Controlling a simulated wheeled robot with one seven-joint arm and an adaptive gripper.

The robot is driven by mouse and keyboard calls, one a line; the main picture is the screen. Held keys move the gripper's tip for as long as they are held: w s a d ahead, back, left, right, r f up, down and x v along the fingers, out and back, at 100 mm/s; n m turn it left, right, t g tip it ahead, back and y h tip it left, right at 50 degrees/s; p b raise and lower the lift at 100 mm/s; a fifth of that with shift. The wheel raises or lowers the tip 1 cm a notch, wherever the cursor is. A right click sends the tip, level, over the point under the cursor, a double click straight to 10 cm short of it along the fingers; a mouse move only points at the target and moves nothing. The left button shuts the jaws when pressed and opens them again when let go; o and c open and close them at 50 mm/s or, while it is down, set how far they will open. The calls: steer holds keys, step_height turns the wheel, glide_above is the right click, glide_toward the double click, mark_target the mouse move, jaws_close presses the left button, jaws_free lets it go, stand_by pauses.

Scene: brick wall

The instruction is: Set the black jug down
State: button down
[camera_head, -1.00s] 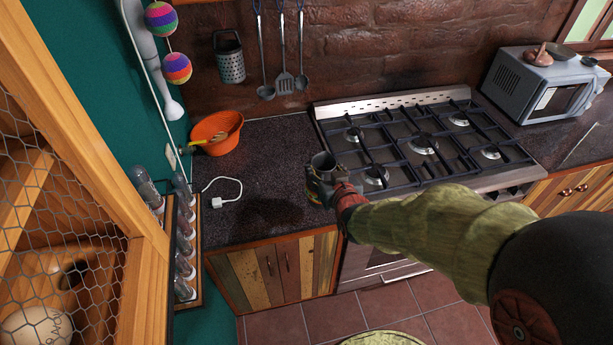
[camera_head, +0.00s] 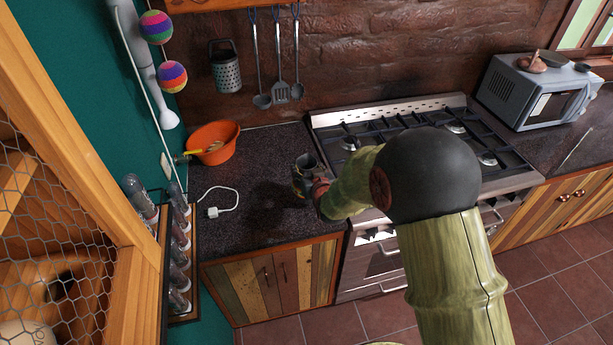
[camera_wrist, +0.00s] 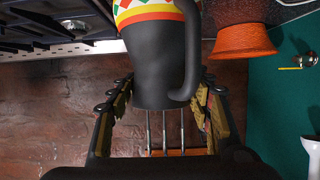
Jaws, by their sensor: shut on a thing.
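The black jug (camera_wrist: 158,62) has a dark body, a colourful patterned band and a handle on its right side in the wrist view. My gripper (camera_wrist: 162,86) is shut on it, with one finger on each side of the body. In the head view the jug (camera_head: 305,164) is upright, its mouth up, over the right part of the dark countertop (camera_head: 262,160), just left of the stove. My gripper (camera_head: 306,186) partly hides its lower part. A dark shadow lies on the counter to its left. I cannot tell whether the base touches the counter.
An orange bowl (camera_head: 216,150) stands at the counter's back left. A white plug and cable (camera_head: 218,208) lie at the left. The gas stove (camera_head: 345,140) is right of the jug, and a bottle rack (camera_head: 180,255) is at the left edge. The counter's middle is clear.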

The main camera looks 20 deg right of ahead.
steer(key=shift+w+f, duration=0.15)
steer(key=shift+f, duration=0.75)
steer(key=shift+w+f, duration=0.15)
steer(key=shift+f, duration=0.7)
steer(key=shift+f+b, duration=0.2)
steer(key=shift+b, duration=0.2)
steer(key=c, duration=0.8)
jaws_free()
